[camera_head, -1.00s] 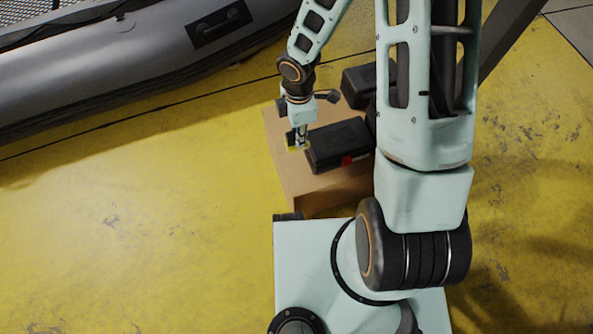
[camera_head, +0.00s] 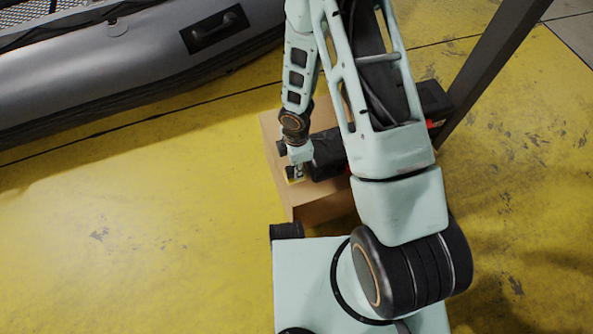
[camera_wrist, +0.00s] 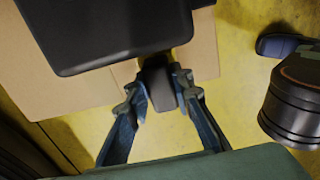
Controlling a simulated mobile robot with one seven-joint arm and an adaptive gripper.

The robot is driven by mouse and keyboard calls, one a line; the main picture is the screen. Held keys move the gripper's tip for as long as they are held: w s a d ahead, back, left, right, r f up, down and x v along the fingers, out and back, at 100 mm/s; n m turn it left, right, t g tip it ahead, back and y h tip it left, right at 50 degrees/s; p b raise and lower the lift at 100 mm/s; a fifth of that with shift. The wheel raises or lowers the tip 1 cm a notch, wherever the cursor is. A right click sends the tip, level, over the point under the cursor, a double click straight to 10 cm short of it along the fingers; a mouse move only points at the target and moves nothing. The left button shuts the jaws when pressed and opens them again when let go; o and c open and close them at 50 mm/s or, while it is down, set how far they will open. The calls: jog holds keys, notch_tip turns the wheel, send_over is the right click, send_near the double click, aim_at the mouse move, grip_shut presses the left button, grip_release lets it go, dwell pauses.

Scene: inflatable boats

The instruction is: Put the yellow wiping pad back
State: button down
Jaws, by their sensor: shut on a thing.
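My gripper (camera_head: 296,171) hangs over the left part of a tan cardboard box. A small yellow edge, the yellow wiping pad (camera_head: 295,181), shows at its fingertips.
A black case (camera_head: 327,155) lies on the box beside my gripper; a large black case also fills the top of the wrist view (camera_wrist: 105,35). Another black case (camera_head: 433,98) is behind my arm. A dark post (camera_head: 492,75) stands right. A grey inflatable boat (camera_head: 150,60) lies upper left.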

jog(key=shift+f, duration=0.65)
jog(key=shift+f, duration=0.15)
jog(key=c, duration=1.7)
grip_release()
notch_tip(320, 180, up, 12)
jog(key=p, duration=0.5)
